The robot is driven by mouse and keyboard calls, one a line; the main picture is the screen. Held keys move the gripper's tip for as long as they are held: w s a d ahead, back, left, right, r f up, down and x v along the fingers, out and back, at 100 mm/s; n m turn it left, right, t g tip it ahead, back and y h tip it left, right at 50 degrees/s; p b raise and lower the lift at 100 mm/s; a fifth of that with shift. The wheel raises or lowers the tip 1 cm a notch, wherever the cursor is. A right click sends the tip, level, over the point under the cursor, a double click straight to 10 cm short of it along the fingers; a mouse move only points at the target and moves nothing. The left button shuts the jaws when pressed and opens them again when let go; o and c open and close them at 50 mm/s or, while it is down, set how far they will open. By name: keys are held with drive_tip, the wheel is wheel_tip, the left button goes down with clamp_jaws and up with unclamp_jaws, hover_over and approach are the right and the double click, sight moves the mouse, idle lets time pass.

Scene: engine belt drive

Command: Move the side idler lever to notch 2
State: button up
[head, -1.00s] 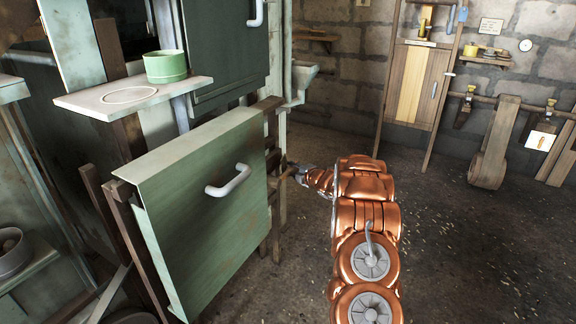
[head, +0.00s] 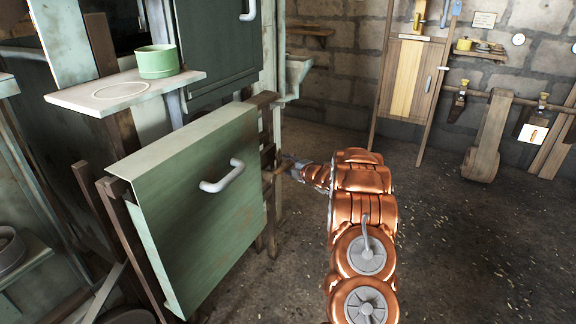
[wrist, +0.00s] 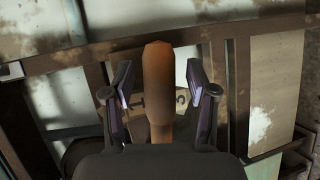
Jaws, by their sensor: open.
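The side idler lever (wrist: 158,95) is a rounded brown wooden handle standing upright in the middle of the wrist view. My gripper (wrist: 160,100) is open, with one dark finger on each side of the lever and a visible gap on both sides. Behind the lever is a tan notch plate (wrist: 181,99) with dark marks; one looks like a 3, and the lever and fingers hide part of it. Which notch the lever sits in I cannot tell. In the head view my gripper (head: 288,164) is small, beside the right edge of the green panel, and the lever is barely visible there.
The green panel (head: 190,220) with a grey handle stands left of my arm. A shelf (head: 185,92) with a green cup (head: 157,61) is above it. A brown bar (wrist: 220,32) crosses behind the lever.

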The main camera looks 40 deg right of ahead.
drive_tip(key=v, duration=1.1)
drive_tip(key=shift+a, duration=0.1)
